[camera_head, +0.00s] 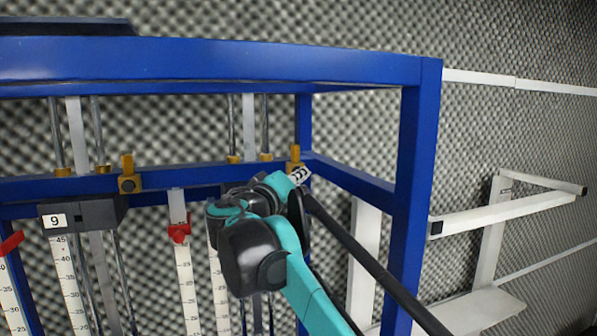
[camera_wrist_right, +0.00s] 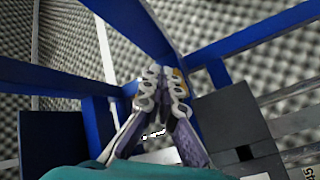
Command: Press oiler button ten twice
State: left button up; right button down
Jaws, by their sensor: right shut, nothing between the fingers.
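My right gripper (camera_head: 300,175) shows in the head view at the end of the teal and black arm, in front of the blue frame's rear bar. In the right wrist view its pale fingers (camera_wrist_right: 162,82) are together with nothing held. A yellow fitting (camera_head: 295,158) on the bar shows just behind the fingertips; whether they touch it I cannot tell. The black block marked 9 (camera_head: 98,213) is at the left. I see no label for ten; my arm hides part of that area. My left gripper is not in view.
The blue frame's front post (camera_head: 416,190) stands to the right of my arm. A second yellow fitting (camera_head: 129,182) and scaled white strips (camera_head: 185,285) are at the left. White shelf brackets (camera_head: 490,215) are at the right by the foam wall (camera_head: 530,130).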

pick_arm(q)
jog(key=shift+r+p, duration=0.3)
pick_arm(e)
jog(key=shift+w+a, duration=0.15)
jog(key=shift+w, duration=0.25)
dwell(0.4)
jog(key=shift+s, duration=0.1)
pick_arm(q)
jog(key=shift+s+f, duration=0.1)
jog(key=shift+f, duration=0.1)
pick_arm(e)
jog(key=shift+s+d, duration=0.3)
jog(key=shift+s, duration=0.45)
pick_arm(q)
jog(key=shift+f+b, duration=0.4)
jog(key=shift+b, duration=0.2)
pick_arm(e)
jog(key=shift+s+d, duration=0.3)
jog(key=shift+s, duration=0.45)
jog(key=shift+s+d, duration=0.35)
jog(key=shift+s, duration=0.45)
jog(key=shift+s+d, duration=0.3)
jog(key=shift+s, duration=0.45)
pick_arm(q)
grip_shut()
